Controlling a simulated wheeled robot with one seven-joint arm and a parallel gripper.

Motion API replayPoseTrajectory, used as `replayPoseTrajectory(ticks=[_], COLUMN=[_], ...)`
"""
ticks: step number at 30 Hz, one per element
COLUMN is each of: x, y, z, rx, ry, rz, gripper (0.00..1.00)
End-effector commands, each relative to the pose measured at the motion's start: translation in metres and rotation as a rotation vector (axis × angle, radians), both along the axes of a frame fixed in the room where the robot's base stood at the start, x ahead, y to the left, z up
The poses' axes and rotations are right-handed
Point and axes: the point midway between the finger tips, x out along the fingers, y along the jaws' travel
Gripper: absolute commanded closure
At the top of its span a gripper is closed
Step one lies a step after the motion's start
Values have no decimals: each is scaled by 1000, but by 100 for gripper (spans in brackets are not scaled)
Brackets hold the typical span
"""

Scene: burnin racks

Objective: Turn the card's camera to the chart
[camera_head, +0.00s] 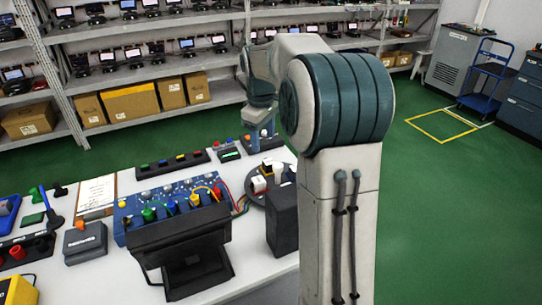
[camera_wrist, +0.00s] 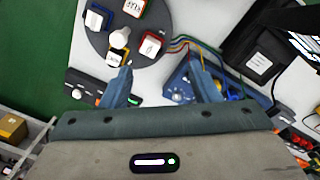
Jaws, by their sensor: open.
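A round dark turntable (camera_wrist: 103,43) is at the top of the wrist view. In the head view the turntable (camera_head: 254,187) is partly hidden by a black box. A blue board (camera_head: 165,203) with coloured wires lies left of it; it also shows in the wrist view (camera_wrist: 178,86). My gripper (camera_wrist: 160,84) is open and empty, its fingers apart over the bench beside the turntable. I cannot tell which part is the card's camera or the chart.
A black box (camera_head: 283,222) and a black screen on a stand (camera_head: 184,250) stand at the bench's front. A grey button box (camera_head: 86,241) and clipboard (camera_head: 97,195) are at left. A black indicator strip (camera_head: 172,164) lies behind. Shelves (camera_head: 160,76) line the back wall.

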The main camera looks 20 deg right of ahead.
Motion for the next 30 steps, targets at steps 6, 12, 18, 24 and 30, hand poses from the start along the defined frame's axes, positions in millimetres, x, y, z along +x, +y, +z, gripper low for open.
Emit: replayPoseTrajectory(ticks=[6, 12, 18, 24, 30], x=[54, 73, 76, 75, 75], y=[-52, -77, -81, -81, -81], z=[-24, -38, -51, -88, -130], rx=[26, 42, 45, 48, 47], ry=[48, 65, 69, 72, 71], rz=[131, 194, 209, 207, 207], gripper=[44, 44, 44, 44, 44])
